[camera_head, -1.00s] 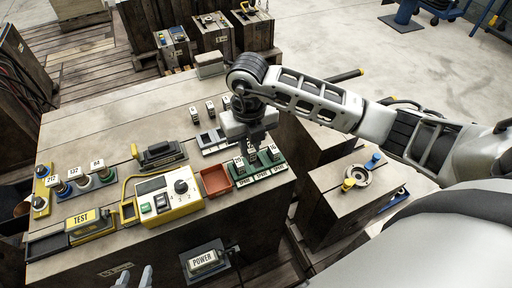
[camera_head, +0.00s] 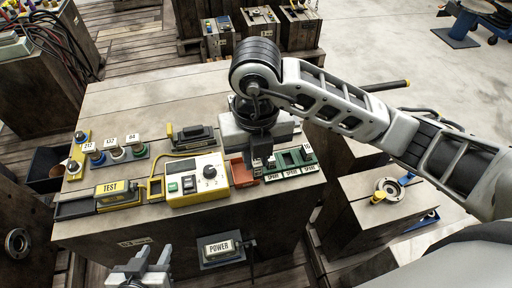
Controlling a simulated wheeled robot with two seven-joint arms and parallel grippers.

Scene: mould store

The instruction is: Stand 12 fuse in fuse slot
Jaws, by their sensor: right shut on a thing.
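The green spare-fuse rack (camera_head: 290,172), with SPARE labels along its front, stands near the right end of the bench. A small pale-labelled fuse (camera_head: 308,153) stands at its right end; its number is too small to read. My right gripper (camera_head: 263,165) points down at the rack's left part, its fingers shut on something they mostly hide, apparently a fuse. I cannot tell whether that piece is clear of the rack. The grey slot block and the fuses behind it are hidden by my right arm. My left gripper (camera_head: 142,274) is open and empty at the bottom, before the bench.
A red tray (camera_head: 241,171) sits left of the rack. Beside it are a yellow-framed meter (camera_head: 196,181), a TEST block (camera_head: 113,190) and a black-handled device (camera_head: 193,137). Numbered posts stand at left. A POWER box (camera_head: 220,247) hangs on the bench front. The back-left benchtop is clear.

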